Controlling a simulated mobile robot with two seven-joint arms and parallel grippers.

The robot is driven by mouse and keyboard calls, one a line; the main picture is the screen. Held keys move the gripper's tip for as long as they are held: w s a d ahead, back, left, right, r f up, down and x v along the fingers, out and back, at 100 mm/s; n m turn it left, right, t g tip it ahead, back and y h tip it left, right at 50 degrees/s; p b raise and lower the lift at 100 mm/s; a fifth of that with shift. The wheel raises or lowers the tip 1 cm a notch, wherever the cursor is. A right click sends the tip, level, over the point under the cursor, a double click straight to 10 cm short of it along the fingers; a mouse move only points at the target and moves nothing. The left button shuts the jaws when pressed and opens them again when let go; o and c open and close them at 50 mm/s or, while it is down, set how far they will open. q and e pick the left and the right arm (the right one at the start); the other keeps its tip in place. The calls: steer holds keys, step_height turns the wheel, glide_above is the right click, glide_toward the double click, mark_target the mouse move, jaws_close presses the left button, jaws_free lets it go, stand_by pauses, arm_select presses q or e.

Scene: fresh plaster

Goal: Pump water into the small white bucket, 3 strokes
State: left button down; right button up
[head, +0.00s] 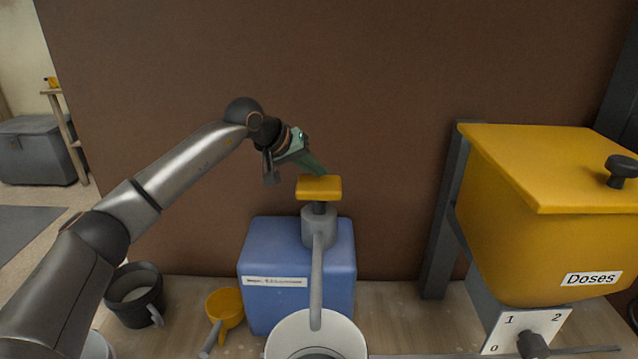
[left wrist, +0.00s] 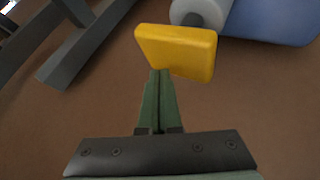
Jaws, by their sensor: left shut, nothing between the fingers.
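A blue water container (head: 255,262) stands on the bench with a grey pump on top. The pump has a yellow push head (head: 319,186) on a short dark stem, and a grey spout (head: 317,285) slanting down toward the viewer. The small white bucket (head: 342,325) is under the spout's end, cut off by the bottom edge. My left gripper (head: 322,172) is shut and empty, its green fingertips at the yellow push head. The left wrist view shows the closed fingers (left wrist: 160,75) close to the yellow head (left wrist: 180,52); contact is unclear. My right gripper is not in view.
A yellow hopper labelled Doses (head: 540,235) with a numbered dial plate stands at the right. A dark bucket (head: 135,293) and a yellow scoop (head: 225,305) are left of the container. A brown wall closes off the back.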

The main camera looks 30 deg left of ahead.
mark_target(310, 188)
arm_select(q)
steer(key=shift+f, duration=0.4)
steer(key=shift+s+f+b, duration=0.1)
steer(key=shift+f+b, duration=1.55)
steer(key=shift+f, duration=0.9)
stand_by(1.6)
steer(key=shift+r, duration=0.1)
steer(key=shift+r+p, duration=2.15)
steer(key=shift+r, duration=0.7)
steer(key=shift+r, duration=0.1)
step_height(310, 188, up, 5)
steer(key=p, duration=0.4)
